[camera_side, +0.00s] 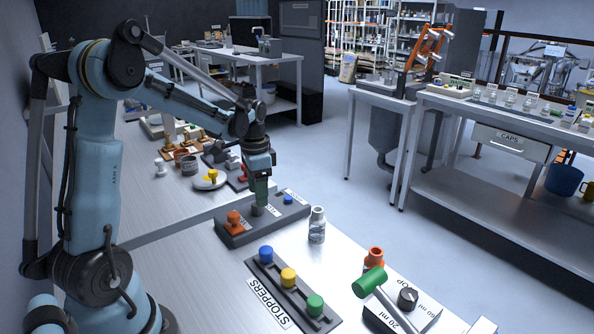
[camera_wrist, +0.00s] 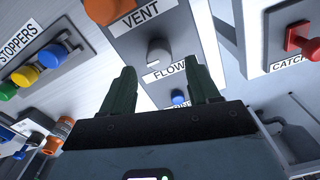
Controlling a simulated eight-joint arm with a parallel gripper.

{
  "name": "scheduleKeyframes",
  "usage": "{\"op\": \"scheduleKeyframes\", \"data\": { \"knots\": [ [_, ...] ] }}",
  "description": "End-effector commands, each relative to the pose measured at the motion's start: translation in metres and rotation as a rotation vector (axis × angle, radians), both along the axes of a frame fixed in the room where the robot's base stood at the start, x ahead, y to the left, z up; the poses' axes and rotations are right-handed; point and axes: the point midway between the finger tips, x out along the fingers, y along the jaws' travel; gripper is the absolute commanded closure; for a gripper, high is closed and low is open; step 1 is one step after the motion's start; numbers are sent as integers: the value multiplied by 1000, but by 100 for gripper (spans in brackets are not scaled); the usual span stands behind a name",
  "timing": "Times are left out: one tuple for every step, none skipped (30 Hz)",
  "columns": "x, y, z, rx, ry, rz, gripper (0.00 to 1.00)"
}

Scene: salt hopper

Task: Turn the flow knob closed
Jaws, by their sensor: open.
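In the side view the panel (camera_side: 236,238) lies on the bench, and the grey knob (camera_side: 257,211) shows just under my fingertips. My gripper (camera_wrist: 162,72) is open, with one dark green finger on each side of the knob's line in the wrist view. In the side view my gripper (camera_side: 261,203) points down over the middle of the panel. Whether the fingers touch the knob cannot be told.
An orange VENT knob (camera_side: 234,218) and a blue knob (camera_side: 288,199) flank the grey one. A clear bottle (camera_side: 317,226) stands right of the panel. A stopper rack (camera_side: 292,290) with blue, yellow and green stoppers lies in front. A red knob (camera_wrist: 300,38) is at the wrist view's right.

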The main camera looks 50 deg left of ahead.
Motion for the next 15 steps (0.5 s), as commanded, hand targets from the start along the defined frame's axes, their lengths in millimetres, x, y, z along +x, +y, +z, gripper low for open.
{"op": "scheduleKeyframes", "data": {
  "knots": [
    [0, 0, -8, 0, 0, 0, 40],
    [0, 0, -12, 0, 0, 0, 40],
    [0, 0, -17, 0, 0, 0, 40],
    [0, 0, -20, 0, 0, 0, 40],
    [0, 0, -23, 0, 0, 0, 40],
    [0, 0, -27, 0, 0, 0, 40],
    [0, 0, -29, 0, 0, 0, 40],
    [0, 0, -31, 0, 0, 0, 40],
    [0, 0, -33, 0, 0, 0, 40],
    [0, 0, -34, 0, 0, 0, 40],
    [0, 0, -35, 0, 0, 0, 40],
    [0, 0, -35, 0, 0, 0, 40],
    [0, 0, -36, 0, 0, 0, 40],
    [0, 0, -36, 0, 0, 0, 40],
    [0, 0, -36, 0, 0, 0, 40]
  ]
}}
